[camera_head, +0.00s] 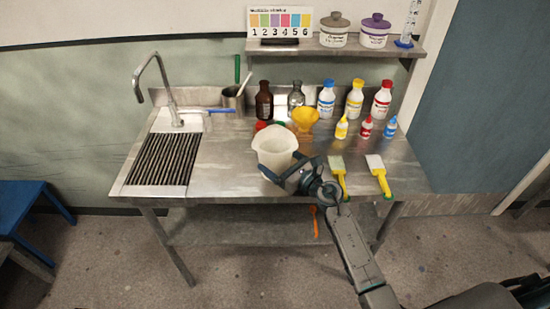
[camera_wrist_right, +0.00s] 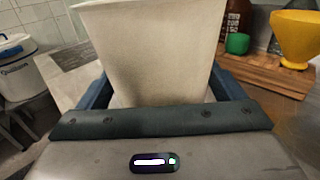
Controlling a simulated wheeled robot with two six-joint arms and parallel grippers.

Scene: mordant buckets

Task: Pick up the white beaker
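The white beaker (camera_head: 275,146) stands upright at the front middle of the metal table, its opening up. In the right wrist view the beaker (camera_wrist_right: 155,50) fills the middle, close to the palm. My right gripper (camera_head: 280,163) reaches in from the lower right, with its blue fingers on either side of the beaker. In the wrist view the fingers (camera_wrist_right: 160,85) appear right at the beaker's walls; whether they press on it cannot be told. The beaker hides part of the fingers, and its base is partly hidden by the gripper. My left gripper is not in view.
Two yellow-handled brushes (camera_head: 338,175) (camera_head: 378,172) lie right of the gripper. A yellow funnel (camera_head: 305,117) and brown bottle (camera_head: 264,101) stand behind the beaker; several capped bottles stand farther right. A sink with tap (camera_head: 158,85) and drain grate (camera_head: 163,159) are left.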

